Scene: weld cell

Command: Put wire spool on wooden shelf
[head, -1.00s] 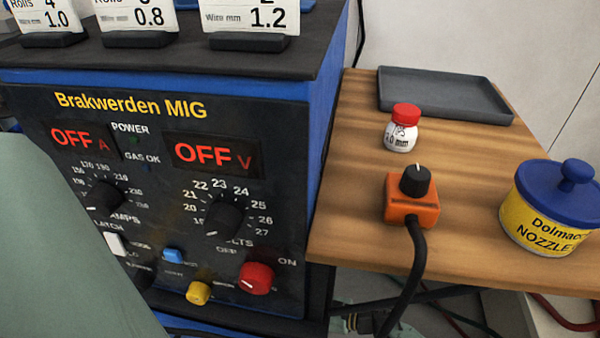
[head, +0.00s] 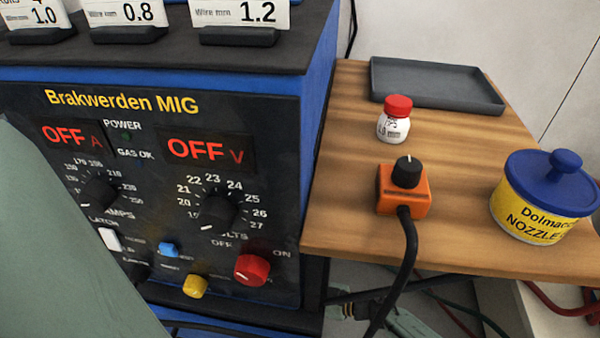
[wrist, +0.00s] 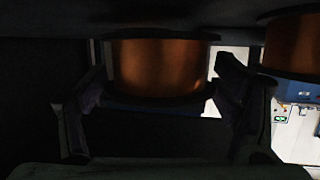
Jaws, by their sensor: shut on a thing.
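The wire spool (wrist: 160,72), wound with copper-coloured wire between dark flanges, is in the wrist view. My gripper (wrist: 165,85) has one dark finger on each side of it and is shut on it. The view is dim, so the exact contact is hard to see. Neither the gripper nor the held spool shows in the head view. The wooden shelf (head: 335,200) is at the right of the head view, beside the blue welding machine.
On the shelf are a grey tray (head: 435,88), a red-capped bottle (head: 394,122), an orange knob box (head: 403,190) with a black cable, and a yellow nozzle tub (head: 540,205). The welding machine (head: 150,200) stands left. Another copper spool (wrist: 292,45) is at the wrist view's right.

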